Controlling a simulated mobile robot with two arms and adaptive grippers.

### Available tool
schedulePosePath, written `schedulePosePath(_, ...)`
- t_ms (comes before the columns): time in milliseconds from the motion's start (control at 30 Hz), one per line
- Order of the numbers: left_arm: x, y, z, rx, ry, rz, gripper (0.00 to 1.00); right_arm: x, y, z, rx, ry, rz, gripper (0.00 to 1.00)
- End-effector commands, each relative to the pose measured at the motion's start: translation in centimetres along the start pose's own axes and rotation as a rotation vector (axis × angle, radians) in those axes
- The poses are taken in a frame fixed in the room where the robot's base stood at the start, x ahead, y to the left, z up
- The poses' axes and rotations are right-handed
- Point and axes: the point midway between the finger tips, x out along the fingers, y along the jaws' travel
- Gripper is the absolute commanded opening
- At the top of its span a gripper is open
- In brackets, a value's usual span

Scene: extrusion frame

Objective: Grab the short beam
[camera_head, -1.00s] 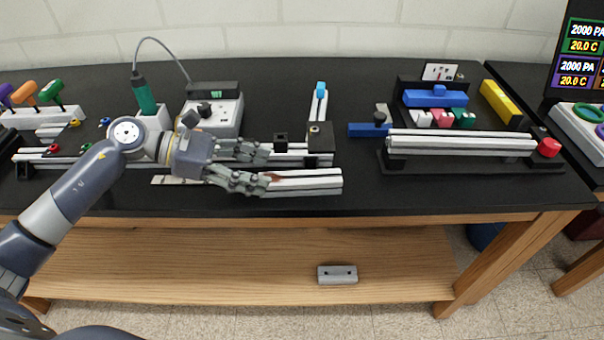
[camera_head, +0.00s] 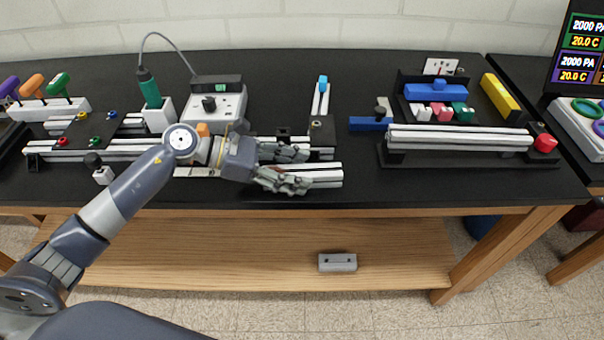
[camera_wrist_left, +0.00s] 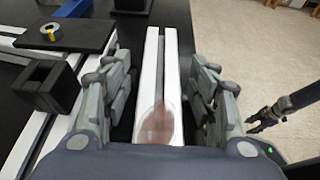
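The short beam (camera_head: 325,174) is a white, grooved profile lying near the front edge of the black bench in the head view. In the left wrist view the short beam (camera_wrist_left: 152,65) runs away between the fingers. My left gripper (camera_head: 296,168) is open, with one finger set on each side of the beam; gaps show between both fingers (camera_wrist_left: 163,95) and the beam. A brownish see-through patch covers the beam's near end, and the palm hides what lies behind it. A dark jointed limb with a small claw (camera_wrist_left: 262,120), probably my right gripper, shows at the right of the wrist view.
Behind the beam lie a longer rail and a black block (camera_wrist_left: 48,85) with a black plate (camera_wrist_left: 68,36). A grey power box (camera_head: 228,103) and green screwdriver (camera_head: 149,90) stand behind the arm. A rail assembly (camera_head: 460,140) is to the right. The bench front edge is close.

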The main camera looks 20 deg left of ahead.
Motion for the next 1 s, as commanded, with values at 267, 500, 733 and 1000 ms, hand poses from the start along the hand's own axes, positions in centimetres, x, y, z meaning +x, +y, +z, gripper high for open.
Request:
schedulePosePath(267,0.0,0.0,0.1,0.001,-0.002,0.000,0.02,0.0,-0.1,0.8,-0.001,-0.013,-0.001,0.40)
schedulePosePath(500,-0.1,0.0,0.2,0.001,-0.002,0.000,0.02,0.0,-0.1,0.6,-0.001,-0.009,-0.001,0.40)
schedulePosePath(733,-0.6,0.1,1.5,0.006,-0.002,0.001,0.02,0.6,0.0,0.4,0.000,-0.004,0.000,0.40)
schedulePosePath(1000,-2.1,-2.1,2.9,0.003,0.002,-0.001,0.02,1.8,0.0,0.4,0.000,-0.003,0.001,0.40)
